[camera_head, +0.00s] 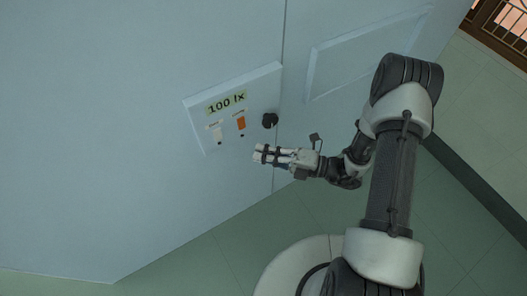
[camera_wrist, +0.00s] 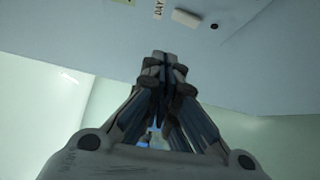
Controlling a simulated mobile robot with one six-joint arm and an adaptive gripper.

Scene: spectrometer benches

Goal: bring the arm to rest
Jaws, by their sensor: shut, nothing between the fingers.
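My arm (camera_head: 393,180) reaches over my pale round base in the head view, bent at the elbow, and its wrist points left towards a pale blue-grey cabinet wall. My gripper (camera_head: 262,154) is shut and empty, below and left of a dark knob on that wall. In the wrist view my gripper (camera_wrist: 165,62) shows with its fingertips together and nothing between them. Whether the fingertips touch the wall cannot be told.
The cabinet wall (camera_head: 130,130) carries a panel (camera_head: 200,113) with a "100 lx" display (camera_head: 226,102), an orange switch (camera_head: 241,124) and a white switch (camera_head: 217,134). The dark knob (camera_head: 269,120) is beside it. Green tiled floor (camera_head: 220,250) is open in front.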

